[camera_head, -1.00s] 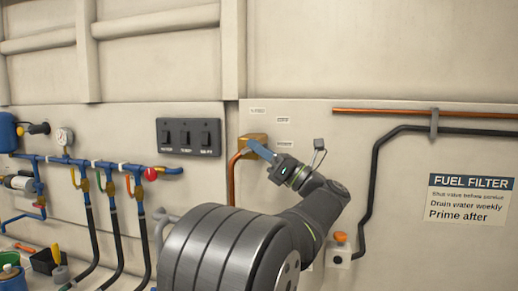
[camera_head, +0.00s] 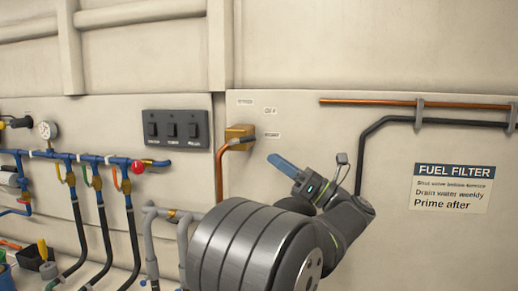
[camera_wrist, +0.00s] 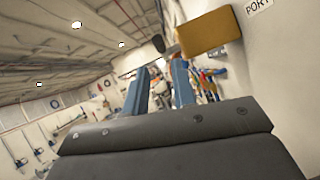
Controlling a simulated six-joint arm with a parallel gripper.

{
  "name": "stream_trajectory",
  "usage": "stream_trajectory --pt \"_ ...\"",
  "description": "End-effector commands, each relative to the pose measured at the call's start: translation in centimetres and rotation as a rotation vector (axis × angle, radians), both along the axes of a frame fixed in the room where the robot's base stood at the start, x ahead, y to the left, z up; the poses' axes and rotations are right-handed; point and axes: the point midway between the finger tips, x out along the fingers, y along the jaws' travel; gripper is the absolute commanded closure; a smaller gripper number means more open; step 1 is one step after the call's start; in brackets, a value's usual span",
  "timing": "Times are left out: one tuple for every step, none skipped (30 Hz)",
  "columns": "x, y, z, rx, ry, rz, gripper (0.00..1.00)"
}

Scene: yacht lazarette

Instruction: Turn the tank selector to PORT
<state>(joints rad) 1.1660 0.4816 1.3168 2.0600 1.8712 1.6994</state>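A label reading PORT (camera_wrist: 258,5) is at the top right. The handle's direction is unclear. My gripper (camera_head: 272,158) is right of and below the block, apart from it. In the wrist view its blue fingers are spread with nothing between them.
A copper pipe (camera_head: 219,175) runs down from the block. A panel of three black switches (camera_head: 177,129) is at its left, beyond a wall post. Blue pipes with hoses (camera_head: 90,158) are farther left. A black hose (camera_head: 366,140) and FUEL FILTER sign (camera_head: 452,188) are at right.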

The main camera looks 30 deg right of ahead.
Motion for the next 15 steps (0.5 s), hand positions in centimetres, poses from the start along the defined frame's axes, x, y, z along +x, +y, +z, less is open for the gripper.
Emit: stream_trajectory --pt "-0.9 -0.8 -0.7 0.002 0.000 -0.005 0.76" --pt "-1.4 -1.1 -1.0 0.002 0.000 -0.004 0.76" --pt "-2.0 -1.6 -1.5 0.001 0.001 -0.005 0.76" --pt "-2.4 -1.9 -1.8 0.002 0.001 -0.004 0.76" --pt "-2.8 -2.1 -2.1 0.001 0.000 -0.003 0.76" --pt "-3.4 -2.5 -2.4 0.001 0.001 -0.004 0.76" --pt "-3.7 -2.7 -2.6 0.000 0.001 -0.003 0.76" --pt "-3.9 -2.9 -2.9 0.000 0.000 -0.002 0.76" --pt "-4.3 -3.2 -3.1 0.001 0.000 -0.003 0.76" --pt "-4.5 -3.3 -3.3 0.001 0.000 -0.003 0.76" --pt "-4.7 -3.4 -3.4 0.001 0.000 -0.002 0.76" --pt "-4.9 -3.5 -3.5 0.000 0.000 -0.001 0.76" --pt "-5.0 -3.6 -3.6 -0.001 -0.001 -0.001 0.76" --pt "-5.1 -3.6 -3.6 -0.001 -0.001 -0.001 0.76" --pt "-5.2 -3.7 -3.7 -0.001 -0.001 -0.001 0.76"
